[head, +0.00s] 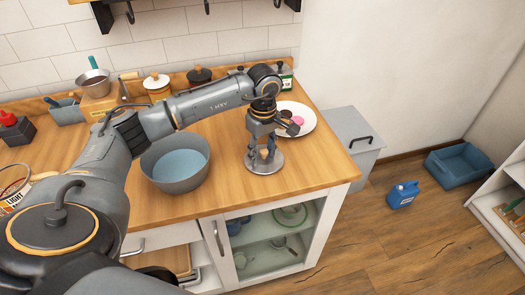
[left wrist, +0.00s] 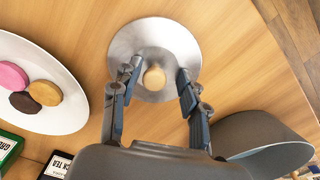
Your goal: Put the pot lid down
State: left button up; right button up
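The pot lid (head: 272,167) is a round metal disc with a light wooden knob, and it appears to lie flat on the wooden counter near the front edge. In the left wrist view the lid (left wrist: 185,40) shows with its knob (left wrist: 154,78) upward. My left gripper (head: 264,150) points down over the lid. Its fingers (left wrist: 155,80) stand open on either side of the knob, with a visible gap on both sides. My right gripper is in neither view.
A grey bowl (head: 177,183) stands left of the lid. A white plate (head: 305,112) with round sweets is behind it to the right, near tea boxes (left wrist: 57,165). Jars, a saucepan (head: 93,84) and a caddy stand along the wall. Bare counter (head: 225,205) shows in front.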

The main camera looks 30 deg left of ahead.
aim_at(263, 152)
pick_arm(q)
jog(key=shift+r, duration=0.15)
notch_tip(263, 152, up, 12)
jog(key=b, duration=0.2)
jog(key=shift+w, duration=0.1)
dwell(0.6)
